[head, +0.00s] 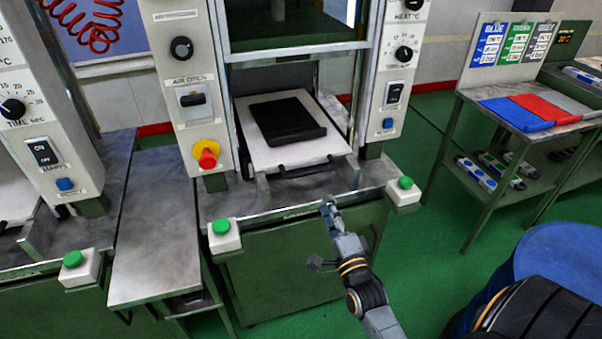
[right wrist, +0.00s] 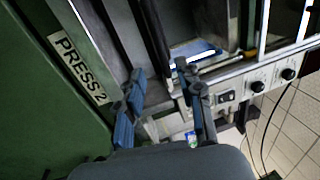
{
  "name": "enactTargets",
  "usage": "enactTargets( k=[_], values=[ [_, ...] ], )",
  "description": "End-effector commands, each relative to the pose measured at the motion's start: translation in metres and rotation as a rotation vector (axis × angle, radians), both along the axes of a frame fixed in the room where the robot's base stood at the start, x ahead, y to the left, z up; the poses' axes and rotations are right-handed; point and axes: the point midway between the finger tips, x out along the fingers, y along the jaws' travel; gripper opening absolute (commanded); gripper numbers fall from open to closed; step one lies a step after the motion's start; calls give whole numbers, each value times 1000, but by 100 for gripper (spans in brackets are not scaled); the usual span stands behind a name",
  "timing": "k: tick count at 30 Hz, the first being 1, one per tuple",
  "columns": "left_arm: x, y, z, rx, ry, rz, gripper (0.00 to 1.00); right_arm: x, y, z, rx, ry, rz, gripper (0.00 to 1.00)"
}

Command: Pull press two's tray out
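Press two (head: 290,205) stands in the middle of the head view; its "PRESS 2" label (right wrist: 78,68) shows in the right wrist view. Its pale tray (head: 258,150) lies between the press columns, with a dark mould (head: 287,121) on top. A black handle bar (head: 305,167) runs along the tray's front edge. My right gripper (head: 329,204) is just in front of the press's front edge, below and slightly right of the handle, apart from it. In the right wrist view its two fingers (right wrist: 158,78) are spread with nothing clearly between them. My left gripper is not in view.
Green buttons on white boxes (head: 224,236) (head: 404,191) flank the press's front edge. Another press (head: 40,130) stands at left, beyond a metal side table (head: 155,240). At right are a bench with coloured mats (head: 545,108) and a blue drum (head: 560,255). Green floor is free between.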

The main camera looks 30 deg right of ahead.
Motion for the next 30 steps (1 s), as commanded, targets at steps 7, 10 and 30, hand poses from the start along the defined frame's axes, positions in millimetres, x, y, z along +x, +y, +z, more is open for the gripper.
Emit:
enactTargets(
  k=[7,10,30],
  values=[
    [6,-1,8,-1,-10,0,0,50,-11,13,-4,-2,0,36],
    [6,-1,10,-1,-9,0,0,70,-16,16,-4,-1,0,36],
    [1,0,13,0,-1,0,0,118,-28,23,-3,4,1,36]
  ],
)
